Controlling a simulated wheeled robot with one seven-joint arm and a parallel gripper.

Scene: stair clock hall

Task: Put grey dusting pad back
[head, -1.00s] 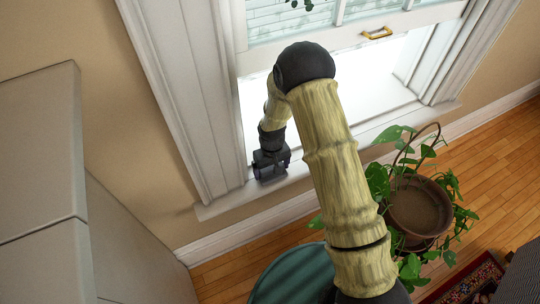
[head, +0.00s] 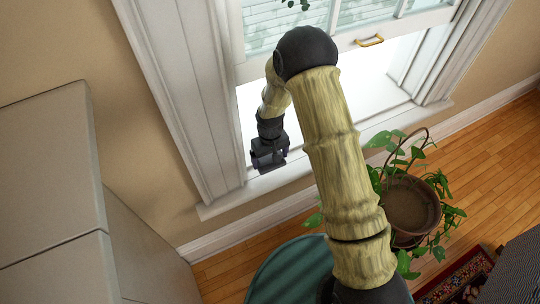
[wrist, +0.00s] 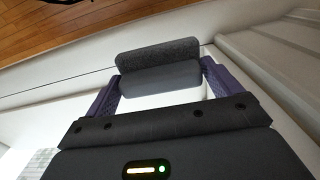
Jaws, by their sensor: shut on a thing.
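The grey dusting pad (wrist: 158,63) is a dark, soft-looking block with a lighter, smoother part nearest me. It shows in the wrist view between the two purple fingers of my gripper (wrist: 160,74), which is shut on it by its sides. In the head view my gripper (head: 268,155) is at the left end of the white window sill (head: 290,173), beside the window frame. The pad is hidden there behind my wrist. I cannot tell whether the pad touches the sill.
A raised window sash with a brass handle (head: 369,41) is above the sill. A potted leafy plant (head: 411,207) stands right of my arm. A round teal top (head: 290,272) is below. Grey cabinets (head: 50,180) are at left. A patterned rug (head: 462,280) lies lower right.

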